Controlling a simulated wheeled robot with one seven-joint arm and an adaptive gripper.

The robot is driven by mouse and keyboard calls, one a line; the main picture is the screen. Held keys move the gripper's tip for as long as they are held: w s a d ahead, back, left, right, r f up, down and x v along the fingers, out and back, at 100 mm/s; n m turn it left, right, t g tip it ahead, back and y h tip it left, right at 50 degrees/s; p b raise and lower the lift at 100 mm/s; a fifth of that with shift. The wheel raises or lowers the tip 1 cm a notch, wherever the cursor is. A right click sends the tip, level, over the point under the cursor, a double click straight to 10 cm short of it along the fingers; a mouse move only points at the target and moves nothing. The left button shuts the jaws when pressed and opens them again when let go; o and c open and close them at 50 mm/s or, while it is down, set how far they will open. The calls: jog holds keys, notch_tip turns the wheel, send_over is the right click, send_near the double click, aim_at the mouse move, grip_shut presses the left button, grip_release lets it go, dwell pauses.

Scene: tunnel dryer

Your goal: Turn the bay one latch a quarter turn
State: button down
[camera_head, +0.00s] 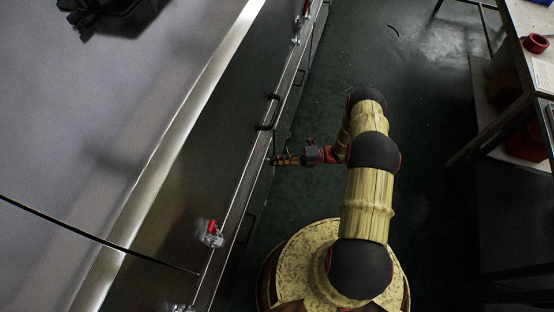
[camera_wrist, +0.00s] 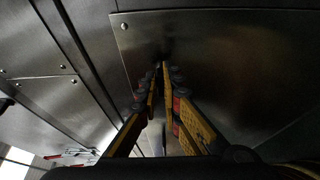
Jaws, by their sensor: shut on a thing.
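My gripper (camera_head: 276,160) reaches left to the steel side panel of the dryer (camera_head: 170,215), just below a black pull handle (camera_head: 268,113). In the wrist view my gripper (camera_wrist: 160,72) has its two yellow fingers converging at a steel plate (camera_wrist: 225,60). The fingertips close on a small dark piece (camera_wrist: 164,58) at the plate, which I take to be the latch. It is mostly hidden by the fingers, and its angle cannot be told. In the head view my gripper covers that spot.
A red-handled clamp (camera_head: 211,232) sits on the panel nearer me, and another (camera_head: 296,40) is farther along. A red-handled fitting (camera_wrist: 72,155) shows in the wrist view. A workbench (camera_head: 518,75) with a red ring (camera_head: 536,43) stands right.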

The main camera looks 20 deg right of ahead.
jog(key=shift+w, duration=0.1)
dwell(0.3)
jog(key=c, duration=2)
grip_release()
jog(key=shift+d, duration=0.1)
jog(key=v, duration=1.2)
